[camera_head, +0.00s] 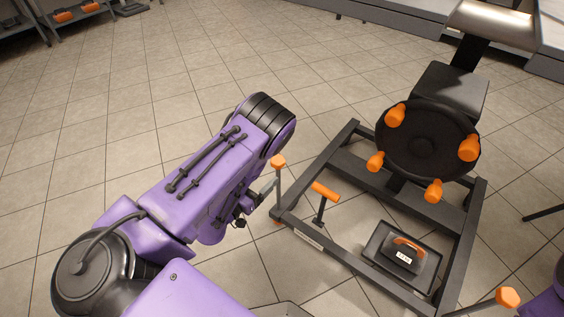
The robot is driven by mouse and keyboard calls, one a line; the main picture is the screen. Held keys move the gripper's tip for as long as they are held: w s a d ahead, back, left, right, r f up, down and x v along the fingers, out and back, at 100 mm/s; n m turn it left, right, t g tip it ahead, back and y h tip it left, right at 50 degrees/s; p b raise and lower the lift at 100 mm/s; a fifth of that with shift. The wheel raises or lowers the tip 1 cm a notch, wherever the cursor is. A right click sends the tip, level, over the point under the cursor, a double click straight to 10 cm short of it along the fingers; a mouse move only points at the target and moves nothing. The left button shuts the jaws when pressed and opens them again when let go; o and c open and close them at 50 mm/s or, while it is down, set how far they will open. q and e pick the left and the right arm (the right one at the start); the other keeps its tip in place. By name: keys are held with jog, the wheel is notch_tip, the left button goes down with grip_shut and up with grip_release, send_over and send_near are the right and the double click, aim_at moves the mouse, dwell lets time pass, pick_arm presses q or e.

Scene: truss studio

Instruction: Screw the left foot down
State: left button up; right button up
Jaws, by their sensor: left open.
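The left foot (279,187) is a thin upright grey post with an orange knob on top, at the left corner of a dark metal frame (352,267). My left arm comes in from the lower left. My left gripper (258,205) is mostly hidden behind the purple forearm, and its visible fingertip parts are close to the left side of the post, below the knob. It is open; I cannot tell whether it touches the post. Another orange-knobbed post (506,298) stands at the frame's lower right corner. My right gripper is not in view.
A short orange T-handle (325,191) rises from the frame beside the left foot. A black disc (427,140) with several orange knobs stands at the frame's back. A dark case (403,252) with an orange handle lies inside the frame. Tiled floor to the left is clear.

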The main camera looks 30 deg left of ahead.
aim_at(281, 156)
pick_arm(q)
jog(key=w, duration=0.7)
jog(key=w+b, duration=0.1)
jog(key=w, duration=0.2)
jog(key=shift+w+d+r, duration=0.1)
jog(key=shift+w+d, duration=0.05)
jog(key=shift+d, duration=0.25)
jog(key=c, duration=1)
jog(key=shift+o, duration=0.3)
jog(key=shift+h, duration=0.3)
